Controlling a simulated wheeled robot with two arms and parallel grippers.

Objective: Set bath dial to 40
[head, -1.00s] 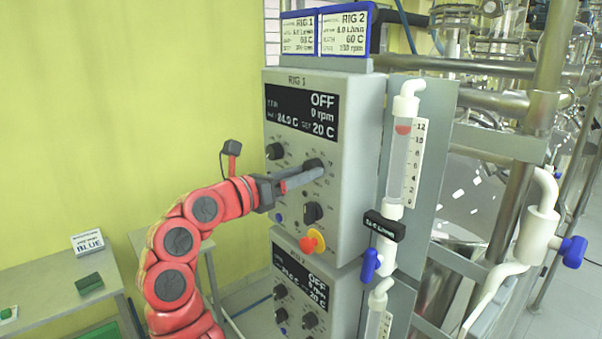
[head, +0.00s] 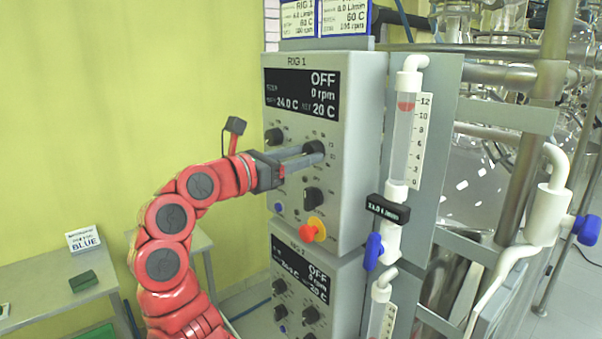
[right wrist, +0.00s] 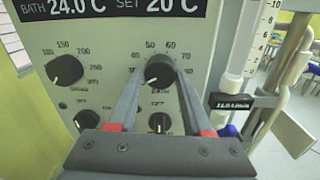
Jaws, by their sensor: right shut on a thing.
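The black bath dial (head: 313,148) is the upper right knob on the RIG 1 panel (head: 352,115). It also shows in the right wrist view (right wrist: 159,71), inside a scale with 50, 60 and 70 legible; its white mark points to the lower left. The display (head: 302,93) reads OFF, 0 rpm, bath 24.0 C and SET 20 C. My right gripper (head: 316,153) is shut on the dial, one finger on each side, as the right wrist view (right wrist: 160,75) shows. The fingers partly cover the scale. My left gripper is out of view.
A speed knob (head: 273,136) sits left of the dial. Another knob (head: 313,198) and a red button on yellow (head: 313,230) are below. A flow tube (head: 403,140) stands at the right. A second panel (head: 301,285) is underneath.

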